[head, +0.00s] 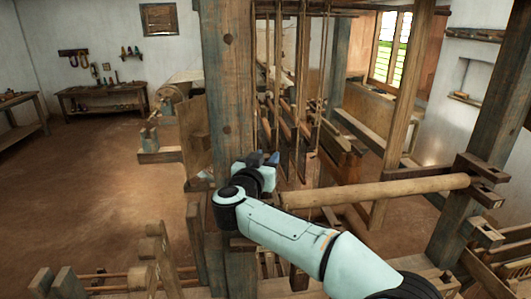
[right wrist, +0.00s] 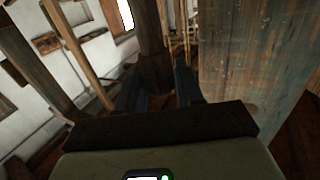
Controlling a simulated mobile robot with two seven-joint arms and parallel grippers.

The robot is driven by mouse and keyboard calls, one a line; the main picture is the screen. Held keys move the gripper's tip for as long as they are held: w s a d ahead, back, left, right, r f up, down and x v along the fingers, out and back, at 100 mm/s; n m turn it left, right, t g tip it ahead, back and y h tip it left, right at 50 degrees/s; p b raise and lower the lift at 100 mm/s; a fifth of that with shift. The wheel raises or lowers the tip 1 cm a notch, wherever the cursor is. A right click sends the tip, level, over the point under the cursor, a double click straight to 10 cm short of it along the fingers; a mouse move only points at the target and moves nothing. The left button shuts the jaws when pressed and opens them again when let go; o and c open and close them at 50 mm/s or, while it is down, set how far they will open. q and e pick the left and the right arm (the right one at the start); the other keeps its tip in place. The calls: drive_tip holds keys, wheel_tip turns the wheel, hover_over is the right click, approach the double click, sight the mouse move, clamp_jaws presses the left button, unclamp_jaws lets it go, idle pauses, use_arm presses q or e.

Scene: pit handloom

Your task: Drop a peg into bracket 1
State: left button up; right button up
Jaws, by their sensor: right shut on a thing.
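My right gripper (head: 264,158) is beside the thick wooden post (head: 228,70), at the post's right edge in the head view. In the right wrist view its two dark fingers (right wrist: 158,88) stand either side of a dark brown wooden piece. This piece appears to be the peg (right wrist: 153,72), and the gripper is shut on it. In the head view the peg cannot be made out. A wooden bracket (head: 482,180) sits on the right post by the end of the round beam. I cannot tell which bracket is number 1. My left gripper is not in view.
The round beam (head: 390,191) runs across just right of my gripper, behind my right arm. Loom cords and frames (head: 300,115) hang close beyond it. In the right wrist view the post (right wrist: 250,70) stands close on the right. Bare floor (head: 100,185) lies open at left.

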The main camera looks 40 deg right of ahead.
wheel_tip(320, 180, down, 2)
drive_tip(key=shift+w+f+b, duration=0.1)
drive_tip(key=shift+f+b, duration=0.2)
drive_tip(key=shift+f, duration=0.4)
drive_tip(key=shift+s+f+b, duration=0.25)
drive_tip(key=shift+f+b, duration=0.15)
drive_tip(key=shift+f, duration=0.45)
use_arm(q)
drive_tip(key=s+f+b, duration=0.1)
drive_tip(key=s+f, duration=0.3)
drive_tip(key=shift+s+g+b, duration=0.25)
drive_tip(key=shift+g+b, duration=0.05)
drive_tip(key=shift+b, duration=0.05)
use_arm(e)
drive_tip(key=shift+w+f, duration=0.1)
drive_tip(key=shift+f, duration=1.05)
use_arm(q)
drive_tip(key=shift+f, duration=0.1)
use_arm(e)
drive_tip(key=o, duration=1.2)
